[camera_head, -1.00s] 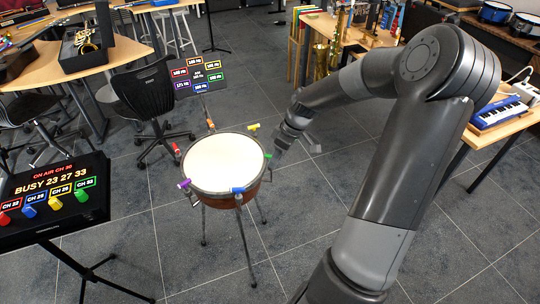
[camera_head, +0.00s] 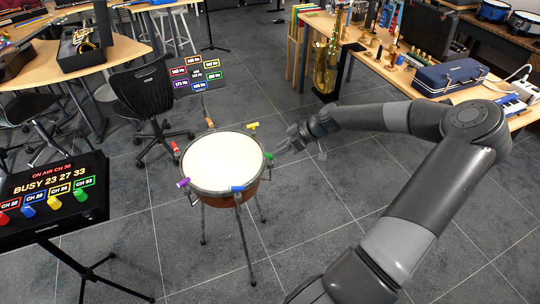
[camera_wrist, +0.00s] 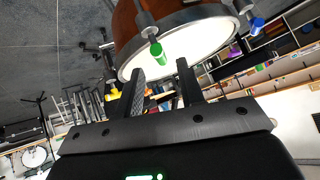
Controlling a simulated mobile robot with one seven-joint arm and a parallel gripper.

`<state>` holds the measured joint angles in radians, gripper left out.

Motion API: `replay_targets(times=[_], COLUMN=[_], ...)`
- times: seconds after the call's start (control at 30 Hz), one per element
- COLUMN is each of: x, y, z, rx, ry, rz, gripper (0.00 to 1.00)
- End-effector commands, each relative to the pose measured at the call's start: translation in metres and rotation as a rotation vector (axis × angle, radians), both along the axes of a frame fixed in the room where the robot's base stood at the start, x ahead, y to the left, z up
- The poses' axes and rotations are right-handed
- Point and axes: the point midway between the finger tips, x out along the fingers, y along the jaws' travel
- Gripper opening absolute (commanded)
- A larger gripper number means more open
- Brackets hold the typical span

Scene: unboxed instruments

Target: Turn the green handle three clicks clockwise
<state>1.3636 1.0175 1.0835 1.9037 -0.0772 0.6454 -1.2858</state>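The drum (camera_head: 222,162) stands on thin legs with coloured handles around its rim. The green handle (camera_head: 268,156) is on the drum's right side. In the head view my gripper (camera_head: 281,148) comes in from the right and points at the green handle. I cannot tell whether they touch.
Other rim handles are yellow (camera_head: 252,126), blue (camera_head: 237,188), purple (camera_head: 183,183), red (camera_head: 175,148) and orange (camera_head: 210,123). A screen (camera_head: 198,74) with coloured labels stands behind the drum. A black panel (camera_head: 50,212) with coloured knobs stands at left. Floor right of the drum is clear.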

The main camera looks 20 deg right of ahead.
Motion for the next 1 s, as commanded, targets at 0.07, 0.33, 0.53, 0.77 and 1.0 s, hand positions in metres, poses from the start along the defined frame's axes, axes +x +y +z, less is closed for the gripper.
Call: replay_targets(times=[0.07,0.33,0.53,0.77,1.0], x=[0.006,0.018,0.020,0.019,0.019], y=[0.011,0.032,0.035,0.035,0.035], z=[-0.011,-0.035,-0.039,-0.039,-0.039], rx=[0.002,-0.001,-0.001,-0.001,-0.001], ry=[0.001,0.000,0.000,0.000,0.000], rz=[0.003,0.002,0.000,0.000,0.000], gripper=[0.35,0.35,0.35,0.30,0.11])
